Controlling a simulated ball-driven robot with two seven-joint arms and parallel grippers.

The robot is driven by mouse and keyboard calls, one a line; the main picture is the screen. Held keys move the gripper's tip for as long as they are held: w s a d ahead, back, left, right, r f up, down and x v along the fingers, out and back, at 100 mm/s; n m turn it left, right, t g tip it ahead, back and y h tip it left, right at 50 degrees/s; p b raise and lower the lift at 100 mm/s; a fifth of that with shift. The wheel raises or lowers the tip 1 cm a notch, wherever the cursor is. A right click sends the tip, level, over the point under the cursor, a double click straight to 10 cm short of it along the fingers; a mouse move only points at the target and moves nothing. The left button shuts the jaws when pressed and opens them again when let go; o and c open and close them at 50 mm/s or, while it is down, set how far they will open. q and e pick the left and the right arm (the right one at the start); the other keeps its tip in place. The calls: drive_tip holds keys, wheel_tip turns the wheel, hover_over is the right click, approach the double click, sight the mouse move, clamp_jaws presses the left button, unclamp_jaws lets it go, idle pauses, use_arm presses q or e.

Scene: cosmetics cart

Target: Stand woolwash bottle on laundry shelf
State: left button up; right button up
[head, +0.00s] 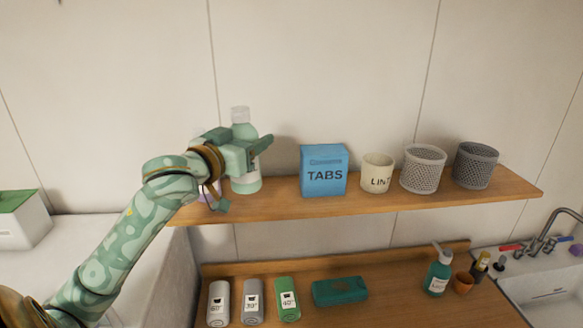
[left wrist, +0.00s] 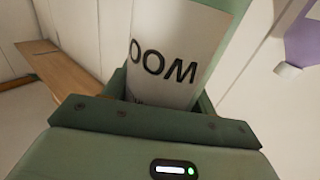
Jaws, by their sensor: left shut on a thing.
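The woolwash bottle (head: 246,184) is pale green with a clear cap. It is upright at the left end of the wooden laundry shelf (head: 380,202). I cannot tell whether its base touches the board. My left gripper (head: 247,170) is shut around the bottle's body and hides part of it. In the left wrist view the bottle's white label (left wrist: 172,55) shows large dark letters, turned over, between the green jaws. My right gripper is not in view.
A blue TABS box (head: 324,171), a LINT cup (head: 377,174) and two mesh baskets (head: 423,169) stand right of the bottle. A purple item (head: 208,194) shows partly behind my gripper. Several items, including a pump bottle (head: 437,272), stand on the counter below.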

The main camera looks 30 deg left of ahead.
use_arm(q)
drive_tip(key=w+a+f+p, duration=0.2)
drive_tip(key=w+a+f, duration=0.4)
drive_tip(key=w+f, duration=0.5)
drive_tip(key=shift+w+a+f, duration=0.2)
drive_tip(key=shift+f, duration=0.55)
drive_tip(key=shift+f, duration=0.1)
drive_tip(key=o, duration=1.2)
